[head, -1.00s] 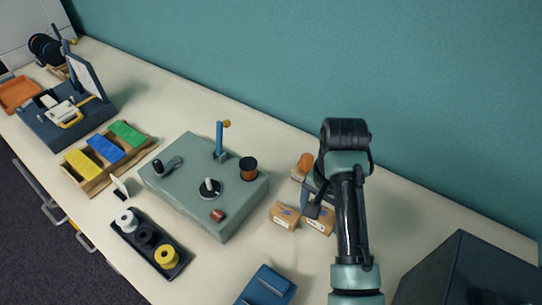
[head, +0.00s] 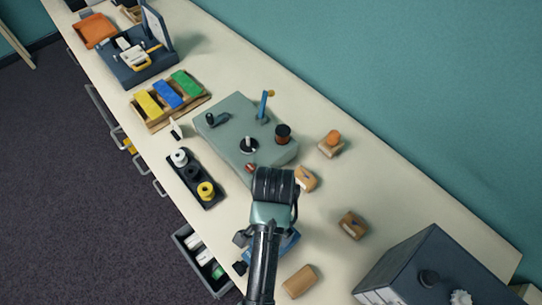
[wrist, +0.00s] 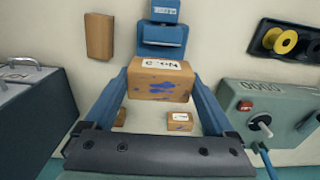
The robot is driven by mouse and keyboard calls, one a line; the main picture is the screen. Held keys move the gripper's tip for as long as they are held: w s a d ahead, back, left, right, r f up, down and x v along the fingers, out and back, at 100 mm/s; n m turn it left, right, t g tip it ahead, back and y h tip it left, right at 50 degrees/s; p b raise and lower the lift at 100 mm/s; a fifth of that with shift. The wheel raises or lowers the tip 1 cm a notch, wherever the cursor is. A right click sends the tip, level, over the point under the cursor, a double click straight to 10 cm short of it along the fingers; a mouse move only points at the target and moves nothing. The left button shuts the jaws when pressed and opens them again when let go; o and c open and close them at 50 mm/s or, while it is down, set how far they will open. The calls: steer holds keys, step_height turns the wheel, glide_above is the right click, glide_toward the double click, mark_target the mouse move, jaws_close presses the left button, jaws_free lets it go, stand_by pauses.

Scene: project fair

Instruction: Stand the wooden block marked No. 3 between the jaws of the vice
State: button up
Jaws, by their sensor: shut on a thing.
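My gripper (wrist: 160,88) is shut on a wooden block (wrist: 152,91) with blue marks on its side. Its white label shows upside down in the wrist view and appears to read No. 3. The blue vice (wrist: 162,36) lies just beyond the block in that view, with a gap between its two blue parts. The block looks apart from the vice.
Other wooden blocks lie on the bench (head: 352,225) (head: 306,179) (head: 300,282). A block with an orange knob (head: 332,142), a grey-green control panel (head: 232,125), a spool tray (head: 188,172) and a dark box (head: 430,262) stand around. Bench is clear between the blocks and the wall.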

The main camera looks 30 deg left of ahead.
steer(key=shift+f+p, duration=0.35)
steer(key=shift+f, duration=2.9)
steer(key=shift+f, duration=0.2)
steer(key=o, duration=1.1)
steer(key=shift+c, duration=0.2)
steer(key=shift+r, duration=0.15)
step_height(320, 180, up, 12)
steer(key=shift+r+b, duration=0.1)
steer(key=shift+b, duration=0.4)
